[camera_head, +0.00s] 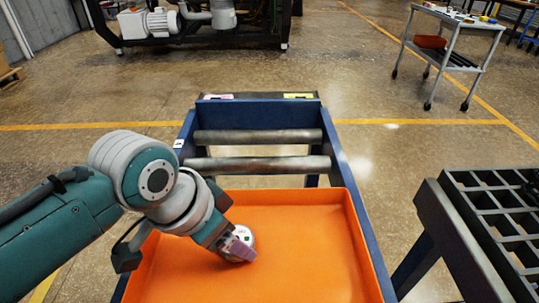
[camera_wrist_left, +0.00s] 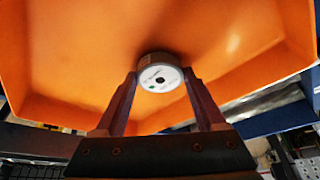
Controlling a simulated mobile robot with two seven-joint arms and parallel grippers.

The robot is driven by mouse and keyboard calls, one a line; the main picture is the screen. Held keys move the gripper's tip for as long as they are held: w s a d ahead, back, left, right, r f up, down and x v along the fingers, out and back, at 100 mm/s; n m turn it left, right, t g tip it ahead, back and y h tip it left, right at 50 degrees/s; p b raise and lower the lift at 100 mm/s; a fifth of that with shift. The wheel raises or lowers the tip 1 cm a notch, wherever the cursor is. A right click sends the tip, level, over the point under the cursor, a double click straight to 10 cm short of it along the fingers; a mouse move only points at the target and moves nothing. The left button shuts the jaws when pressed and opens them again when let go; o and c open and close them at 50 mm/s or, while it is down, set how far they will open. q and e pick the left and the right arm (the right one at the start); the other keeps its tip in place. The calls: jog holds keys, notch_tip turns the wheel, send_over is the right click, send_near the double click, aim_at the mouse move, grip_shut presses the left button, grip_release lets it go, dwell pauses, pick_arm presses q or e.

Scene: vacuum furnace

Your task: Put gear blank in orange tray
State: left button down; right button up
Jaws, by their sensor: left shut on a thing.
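The gear blank (camera_head: 246,235) is a small round grey part with a white face and a dark centre hole. It is inside the outline of the orange tray (camera_head: 310,235); I cannot tell whether it touches the tray floor. My left gripper (camera_head: 238,250) reaches in from the left and is shut on the gear blank. In the left wrist view the gear blank (camera_wrist_left: 159,78) sits between the two fingertips, with the orange tray (camera_wrist_left: 70,50) behind it. No other part lies in the visible area of the tray. My right gripper is in neither view.
The tray sits in a blue frame (camera_head: 360,220) with two metal rollers (camera_head: 258,164) behind it. A dark slotted rack (camera_head: 490,215) stands at the right. A small cart (camera_head: 450,45) is at the back right, with open floor between.

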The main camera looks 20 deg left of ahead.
pick_arm(q)
jog(key=shift+c, duration=2.2)
grip_release()
jog(key=shift+f, duration=0.2)
jog(key=o, duration=0.4)
jog(key=shift+o, duration=0.2)
jog(key=shift+r, duration=0.15)
jog(key=shift+r, duration=0.3)
jog(key=p+v, duration=0.4)
jog(key=v, duration=0.7)
jog(key=s+a+r+n+y, duration=0.1)
jog(key=s+n, duration=0.1)
jog(key=s, duration=0.5)
jog(key=s+a+r+n+y, duration=0.1)
jog(key=s+a, duration=0.1)
jog(key=s, duration=0.5)
jog(key=shift+s+r+n, duration=0.2)
jog(key=shift+r+n, duration=0.1)
jog(key=shift+n, duration=0.1)
